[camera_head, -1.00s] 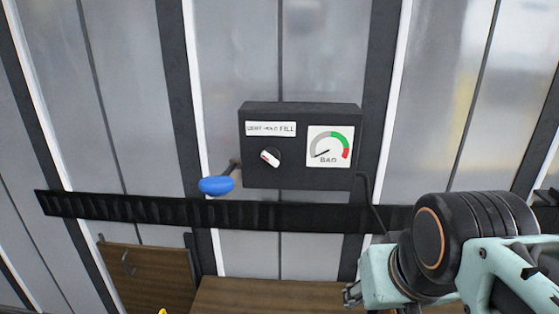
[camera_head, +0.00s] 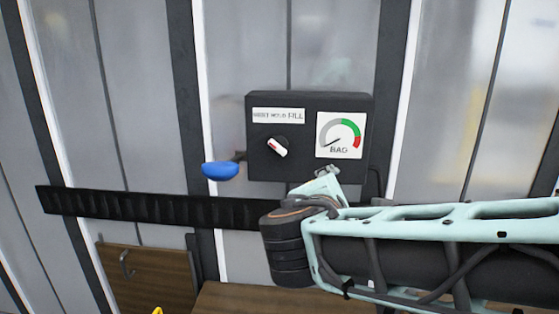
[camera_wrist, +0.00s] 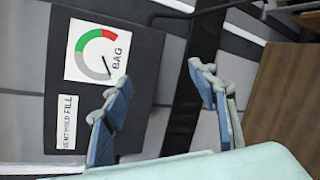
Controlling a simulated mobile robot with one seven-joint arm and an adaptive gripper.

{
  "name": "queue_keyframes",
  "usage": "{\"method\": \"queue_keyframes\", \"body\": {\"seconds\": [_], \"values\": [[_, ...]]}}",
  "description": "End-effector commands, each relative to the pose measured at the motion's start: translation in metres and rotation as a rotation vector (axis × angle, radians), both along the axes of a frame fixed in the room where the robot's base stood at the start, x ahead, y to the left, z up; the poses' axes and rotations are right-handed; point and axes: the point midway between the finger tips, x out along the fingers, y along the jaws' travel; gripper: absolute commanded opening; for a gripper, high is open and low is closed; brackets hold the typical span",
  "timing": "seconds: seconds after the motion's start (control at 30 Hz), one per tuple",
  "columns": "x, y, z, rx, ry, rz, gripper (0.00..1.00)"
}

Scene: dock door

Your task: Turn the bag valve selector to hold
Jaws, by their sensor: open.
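The bag valve selector (camera_head: 277,147) is a dark round knob with a white pointer bar and a red mark, on a black control box (camera_head: 300,173). Its pointer is tilted, running from upper left to lower right. A label (camera_head: 279,115) reading VENT HOLD FILL sits above it and also shows in the wrist view (camera_wrist: 67,123). The BAG gauge (camera_head: 340,135) is to the right, its needle pointing to the lower left. My gripper (camera_wrist: 165,95) is open and empty in the wrist view, near the box. The selector is not visible in the wrist view.
A blue knob on a lever (camera_head: 220,171) sticks out left of the box. A black ribbed rail (camera_head: 150,208) runs across below it. Brown wooden panels (camera_head: 150,275) stand below, and a cable hangs at the box's right side.

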Motion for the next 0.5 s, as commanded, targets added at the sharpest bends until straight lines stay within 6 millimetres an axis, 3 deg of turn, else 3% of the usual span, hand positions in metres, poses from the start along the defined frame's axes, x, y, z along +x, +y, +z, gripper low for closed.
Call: {"method": "queue_keyframes", "body": {"seconds": [0.03, 0.1, 0.23, 0.37, 0.5], "values": [[0.007, 0.026, 0.002, -0.071, -0.038, 0.075, 0.54], [0.013, 0.057, 0.014, -0.16, -0.096, 0.161, 0.54], [0.016, 0.102, 0.032, -0.277, -0.184, 0.275, 0.54], [0.015, 0.125, 0.042, -0.336, -0.233, 0.331, 0.54], [0.02, 0.13, 0.045, -0.35, -0.246, 0.344, 0.54]]}}
